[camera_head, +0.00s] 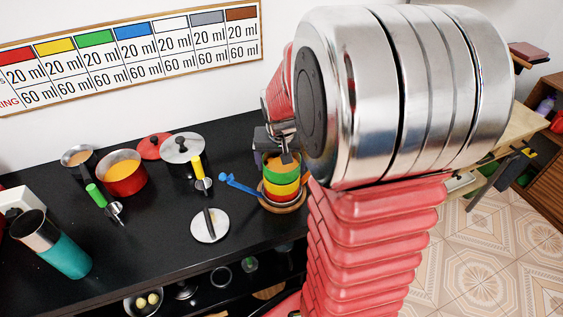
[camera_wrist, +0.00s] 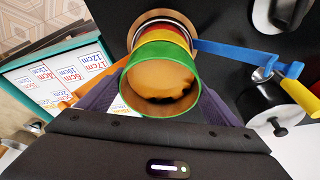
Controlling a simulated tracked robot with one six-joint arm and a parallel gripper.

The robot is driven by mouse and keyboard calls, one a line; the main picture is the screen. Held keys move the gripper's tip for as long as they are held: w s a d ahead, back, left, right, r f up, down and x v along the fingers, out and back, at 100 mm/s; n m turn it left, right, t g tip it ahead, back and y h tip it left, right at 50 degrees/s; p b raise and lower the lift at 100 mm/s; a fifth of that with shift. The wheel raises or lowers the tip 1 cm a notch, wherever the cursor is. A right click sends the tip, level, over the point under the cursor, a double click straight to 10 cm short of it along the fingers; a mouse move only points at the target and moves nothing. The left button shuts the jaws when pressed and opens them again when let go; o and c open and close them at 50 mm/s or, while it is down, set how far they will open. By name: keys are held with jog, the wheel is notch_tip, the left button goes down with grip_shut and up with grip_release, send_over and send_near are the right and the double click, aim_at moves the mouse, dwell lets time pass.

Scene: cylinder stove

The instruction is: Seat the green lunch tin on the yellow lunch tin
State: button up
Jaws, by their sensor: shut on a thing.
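The green lunch tin (camera_head: 283,172) is a round open tin with an orange-brown inside. My gripper (camera_head: 284,156) is shut on it, with dark fingers on both sides of the green tin in the wrist view (camera_wrist: 160,112). The yellow lunch tin (camera_head: 282,188) is directly below it in the head view and shows as a yellow band behind the green rim in the wrist view (camera_wrist: 163,36). Whether the green tin touches the yellow one or hovers just above it, I cannot tell. The yellow tin's inside is hidden by the green tin.
A red tin (camera_head: 281,197) and a round wooden base (camera_head: 283,207) are under the yellow tin. A blue-handled utensil (camera_head: 240,186) lies close on the left. A white disc-shaped lid (camera_head: 210,225), pots and a teal cup (camera_head: 66,257) stand on the black counter.

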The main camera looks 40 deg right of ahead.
jog(key=shift+f, duration=0.4)
jog(key=o, duration=0.9)
jog(key=shift+c, duration=0.2)
jog(key=v, duration=1.1)
dwell(0.5)
jog(key=shift+s, duration=0.15)
dwell(0.7)
